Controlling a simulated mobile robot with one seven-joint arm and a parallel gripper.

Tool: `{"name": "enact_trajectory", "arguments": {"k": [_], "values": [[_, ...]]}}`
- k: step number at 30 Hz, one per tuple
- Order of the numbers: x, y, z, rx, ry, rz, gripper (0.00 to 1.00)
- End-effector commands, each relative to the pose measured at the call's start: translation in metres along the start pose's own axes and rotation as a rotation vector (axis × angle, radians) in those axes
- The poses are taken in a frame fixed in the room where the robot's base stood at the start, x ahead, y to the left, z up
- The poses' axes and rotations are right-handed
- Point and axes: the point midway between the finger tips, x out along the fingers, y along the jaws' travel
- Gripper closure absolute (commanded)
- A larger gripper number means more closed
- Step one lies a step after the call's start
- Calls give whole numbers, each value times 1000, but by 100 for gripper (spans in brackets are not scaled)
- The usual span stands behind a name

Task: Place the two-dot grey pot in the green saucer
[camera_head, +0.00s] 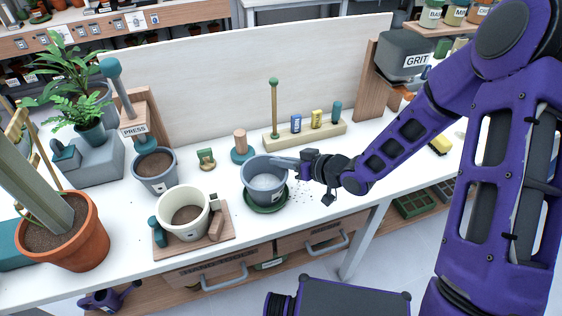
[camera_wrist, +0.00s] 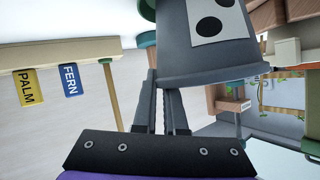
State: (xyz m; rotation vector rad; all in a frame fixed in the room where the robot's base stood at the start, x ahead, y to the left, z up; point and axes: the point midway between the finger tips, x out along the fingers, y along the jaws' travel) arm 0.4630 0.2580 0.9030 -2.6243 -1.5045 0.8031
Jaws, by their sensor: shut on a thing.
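The grey pot (camera_head: 252,178) is upright and looks empty inside. Its white label with two black dots shows in the wrist view, where the pot wall (camera_wrist: 205,58) fills the top right. The green saucer (camera_head: 258,207) lies on the white bench right under the pot, its rim showing around the front of the base. The pot looks to be in the saucer; whether its base fully touches is hidden. My gripper (camera_head: 288,162) is shut on the pot's right rim, with its fingers (camera_wrist: 162,90) reaching to the rim in the wrist view.
A second grey pot (camera_head: 154,183) with soil and a cream pot (camera_head: 183,228) on a wooden board stand to the left. A terracotta pot (camera_head: 75,247) is at far left. A wooden rack (camera_head: 290,139) is behind. Dark grains lie right of the saucer.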

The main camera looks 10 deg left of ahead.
Motion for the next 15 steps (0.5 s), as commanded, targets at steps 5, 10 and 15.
{"name": "enact_trajectory", "arguments": {"k": [5,10,15], "values": [[0,0,-1,-1,2,0,100],[0,1,1,-1,1,1,77],[0,1,1,-1,1,1,61]]}}
